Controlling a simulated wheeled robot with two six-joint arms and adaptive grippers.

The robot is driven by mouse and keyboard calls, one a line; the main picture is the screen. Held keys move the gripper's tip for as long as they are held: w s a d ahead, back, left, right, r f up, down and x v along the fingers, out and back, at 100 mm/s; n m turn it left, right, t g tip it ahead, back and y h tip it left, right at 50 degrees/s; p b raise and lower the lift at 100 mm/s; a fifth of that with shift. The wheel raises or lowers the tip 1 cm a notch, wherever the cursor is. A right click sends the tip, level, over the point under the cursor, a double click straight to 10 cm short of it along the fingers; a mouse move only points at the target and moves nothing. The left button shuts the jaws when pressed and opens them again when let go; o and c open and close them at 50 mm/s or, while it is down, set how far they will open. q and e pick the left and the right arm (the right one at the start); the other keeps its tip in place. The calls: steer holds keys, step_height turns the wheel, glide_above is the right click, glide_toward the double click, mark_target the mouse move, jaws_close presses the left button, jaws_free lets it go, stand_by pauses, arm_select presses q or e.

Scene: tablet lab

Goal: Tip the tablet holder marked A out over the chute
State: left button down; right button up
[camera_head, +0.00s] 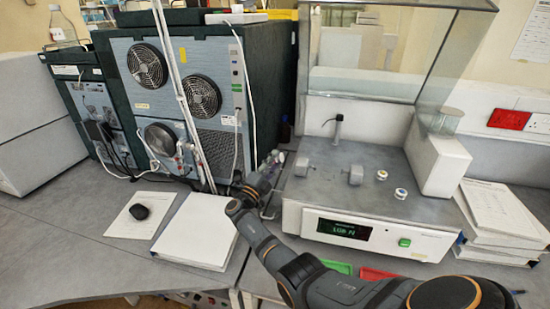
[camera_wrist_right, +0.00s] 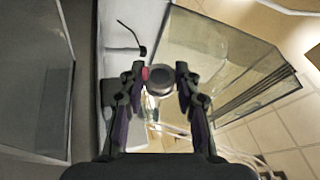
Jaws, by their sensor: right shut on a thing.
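My right gripper (camera_head: 268,165) is at the left edge of the tester's grey deck, small and partly blurred in the head view. In the right wrist view, its two fingers (camera_wrist_right: 161,78) are shut on a small round holder (camera_wrist_right: 160,82) with a dark centre and a pale rim. No letter on it can be read. Two small round white holders (camera_head: 382,175) (camera_head: 400,193) with coloured centres stand on the right of the deck; their marks are too small to read. I cannot tell which part is the chute. My left gripper is not in view.
The white tester (camera_head: 370,236) has a lit display, grey blocks (camera_head: 356,174) and a clear shield (camera_head: 375,40) behind. Green (camera_head: 337,267) and red (camera_head: 377,274) trays lie below.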

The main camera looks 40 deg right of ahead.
steer(key=n+t+p, duration=0.1)
steer(key=n, duration=0.1)
steer(key=n+t+p, duration=0.1)
steer(key=n+p, duration=0.1)
steer(key=n, duration=0.1)
steer(key=n+t+p, duration=0.1)
steer(key=n+t, duration=0.1)
steer(key=shift+w+a+f+n+y, duration=0.3)
steer(key=shift+f+y, duration=0.05)
steer(key=shift+y, duration=0.05)
stand_by(1.1)
